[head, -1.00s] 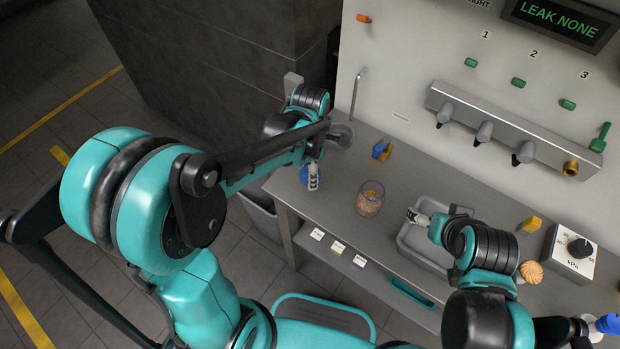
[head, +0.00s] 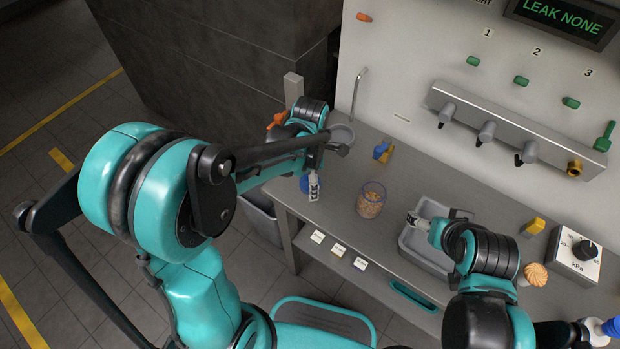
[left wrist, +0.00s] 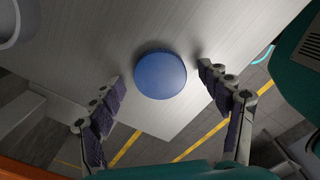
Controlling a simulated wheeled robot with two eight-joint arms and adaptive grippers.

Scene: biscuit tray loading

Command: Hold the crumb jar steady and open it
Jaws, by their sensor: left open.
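The crumb jar (head: 371,200) is a clear container with brown crumbs inside, upright on the grey bench. No lid shows on it. A round blue lid (head: 304,183) is at the bench's left end, apart from the jar, partly hidden by my left gripper (head: 314,188). In the left wrist view the blue lid (left wrist: 160,76) appears as a disc between the spread fingers of my left gripper (left wrist: 160,72), with a gap on each side. My right gripper (head: 415,219) is over the left side of the grey tray, right of the jar; its finger opening is too small to read.
The grey tray (head: 410,242) stands right of the jar. A blue-and-yellow item (head: 383,151) lies behind it. A yellow block (head: 535,226), a biscuit (head: 536,274) and a kPa dial box (head: 573,256) are at the right. Bench space between lid and jar is clear.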

